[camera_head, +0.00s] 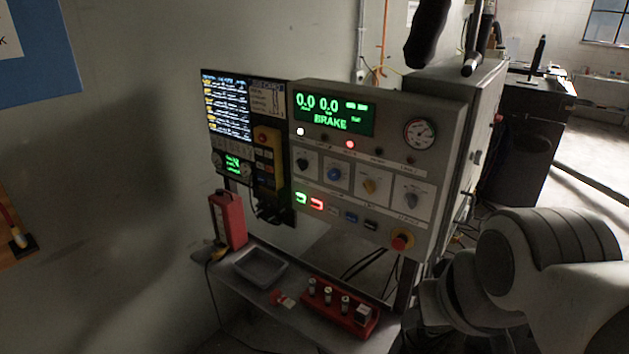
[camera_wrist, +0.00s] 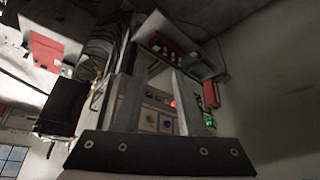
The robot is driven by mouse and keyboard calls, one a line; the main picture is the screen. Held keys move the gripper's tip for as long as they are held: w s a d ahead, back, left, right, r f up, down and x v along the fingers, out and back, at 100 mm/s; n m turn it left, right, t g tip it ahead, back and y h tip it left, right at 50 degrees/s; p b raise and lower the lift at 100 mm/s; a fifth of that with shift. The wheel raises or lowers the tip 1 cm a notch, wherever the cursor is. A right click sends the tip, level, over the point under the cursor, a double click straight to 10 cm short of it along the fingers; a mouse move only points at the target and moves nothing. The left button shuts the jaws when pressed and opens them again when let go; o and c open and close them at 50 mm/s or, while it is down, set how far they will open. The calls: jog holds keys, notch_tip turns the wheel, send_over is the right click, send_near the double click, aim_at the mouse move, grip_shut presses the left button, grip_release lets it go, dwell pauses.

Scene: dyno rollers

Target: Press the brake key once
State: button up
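The grey control panel (camera_head: 455,125) stands in the middle of the head view. Its green display (camera_head: 333,113) reads 0.0 0.0 and BRAKE. Below four knobs runs a row of small keys: a green-lit key (camera_head: 301,198), a red-lit key (camera_head: 317,204), a blue key (camera_head: 351,217) and a black key (camera_head: 371,224) among them. Their labels are too small to read, so I cannot tell which is the brake key. In the wrist view my gripper (camera_wrist: 160,75) is open and empty, its fingers apart, with the panel beyond. I cannot make out the gripper in the head view.
A red stop button (camera_head: 402,240) sticks out at the panel's lower right. A shelf below holds a grey tray (camera_head: 261,266), a red box (camera_head: 228,219) and a red holder (camera_head: 338,307). A dark screen unit (camera_head: 228,110) adjoins the panel's left.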

grip_shut()
dwell(1.5)
